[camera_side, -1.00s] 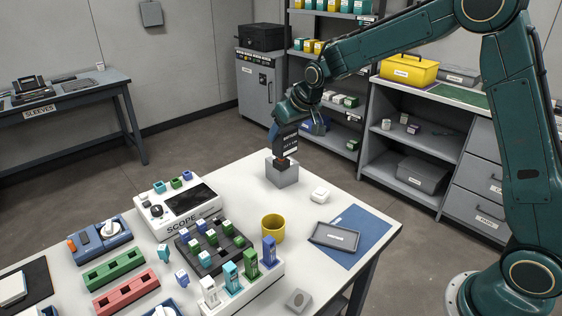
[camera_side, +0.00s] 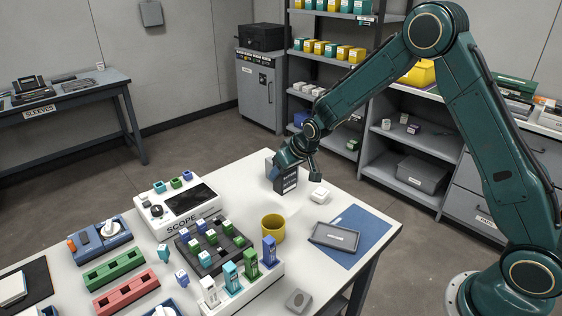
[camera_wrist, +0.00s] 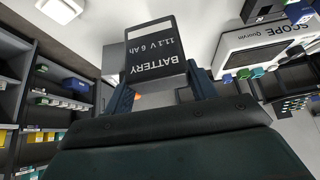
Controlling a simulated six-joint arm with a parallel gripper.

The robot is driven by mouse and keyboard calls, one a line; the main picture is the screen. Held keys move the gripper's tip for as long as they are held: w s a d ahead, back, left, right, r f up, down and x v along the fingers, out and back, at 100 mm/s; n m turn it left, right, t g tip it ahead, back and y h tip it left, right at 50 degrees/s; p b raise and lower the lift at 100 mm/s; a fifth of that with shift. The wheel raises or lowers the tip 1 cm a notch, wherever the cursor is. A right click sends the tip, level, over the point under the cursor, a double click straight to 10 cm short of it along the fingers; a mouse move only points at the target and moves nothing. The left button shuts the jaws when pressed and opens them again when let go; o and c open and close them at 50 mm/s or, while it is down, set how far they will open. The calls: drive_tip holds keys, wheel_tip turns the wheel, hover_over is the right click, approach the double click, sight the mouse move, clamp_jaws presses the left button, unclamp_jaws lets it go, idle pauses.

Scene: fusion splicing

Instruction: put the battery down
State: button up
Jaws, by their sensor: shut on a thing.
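The battery (camera_side: 285,182) is a dark block with a white label. My gripper (camera_side: 283,170) is shut on it, with the arm reaching down from the right. In the wrist view the battery (camera_wrist: 154,52) sits between the two blue fingers, its "BATTERY 11.1 V 6 Ah" lettering upside down. The battery is low at the far part of the white table (camera_side: 330,196), in front of the grey block (camera_side: 270,165), which it partly hides. I cannot tell whether its bottom touches the table.
A small white box (camera_side: 320,195) stands close to the right of the battery. A yellow cup (camera_side: 272,229), the scope (camera_side: 185,203) and a grey tray (camera_side: 334,237) on a blue mat (camera_side: 369,238) are nearer. Bare table lies between the battery and the cup.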

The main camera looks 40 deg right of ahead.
sight(290, 184)
drive_tip(key=shift+f, duration=1.75)
drive_tip(key=shift+f, duration=2.1)
drive_tip(key=shift+f, duration=0.15)
drive_tip(key=o, duration=1.2)
drive_tip(key=shift+s+r, duration=0.25)
drive_tip(key=shift+r, duration=0.35)
drive_tip(key=shift+v, duration=5.45)
